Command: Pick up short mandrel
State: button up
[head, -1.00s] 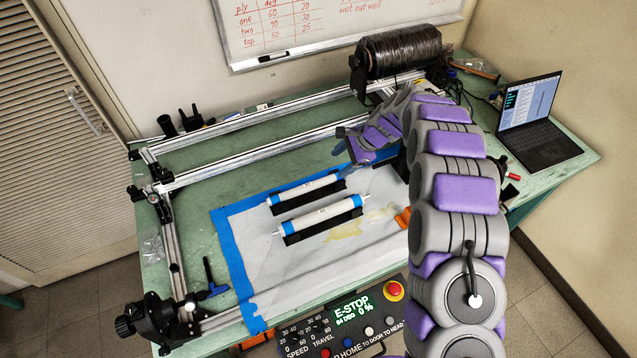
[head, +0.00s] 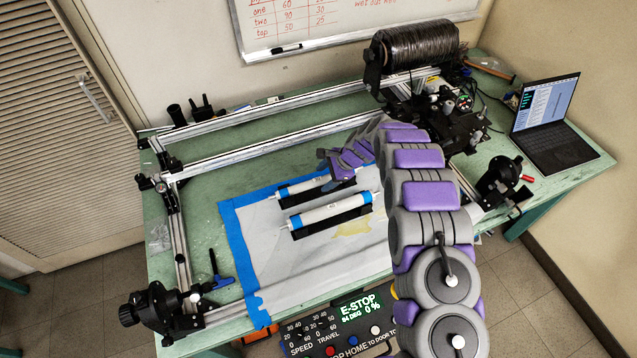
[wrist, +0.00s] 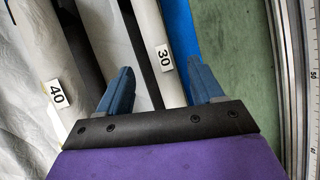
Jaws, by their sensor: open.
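The short mandrel (head: 303,187) is a white roller with blue ends and a "30" label. It lies in a black holder at the back of the white sheet. It also shows in the wrist view (wrist: 159,28), between the lines of my two fingers and nearer the right one. My gripper (wrist: 158,74) is open and empty, its blue fingers apart. In the head view my gripper (head: 325,160) is over the right end of the short mandrel and hides part of it. The longer mandrel (head: 328,214), labelled "40", lies in front, parallel; it also shows at left in the wrist view (wrist: 42,55).
Aluminium rails (head: 245,152) run behind the mandrels. A dark tow spool (head: 418,48) stands at the back right, and a laptop (head: 548,115) at the right. A control panel (head: 345,320) is at the front. The sheet's left part (head: 265,250) is clear.

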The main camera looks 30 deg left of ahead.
aim_at(320, 180)
jog(key=x, duration=0.3)
jog(key=shift+w+a+f, duration=0.1)
jog(key=shift+a+f, duration=0.05)
jog(key=shift+a, duration=0.45)
jog(key=shift+d, duration=0.3)
jog(key=shift+d+r, duration=0.3)
jog(key=shift+d, duration=0.05)
jog(key=shift+c, duration=2.2)
jog(key=shift+a+f, duration=0.15)
jog(key=shift+a, duration=0.3)
jog(key=c, duration=0.6)
jog(key=shift+d, duration=0.15)
grip_shut()
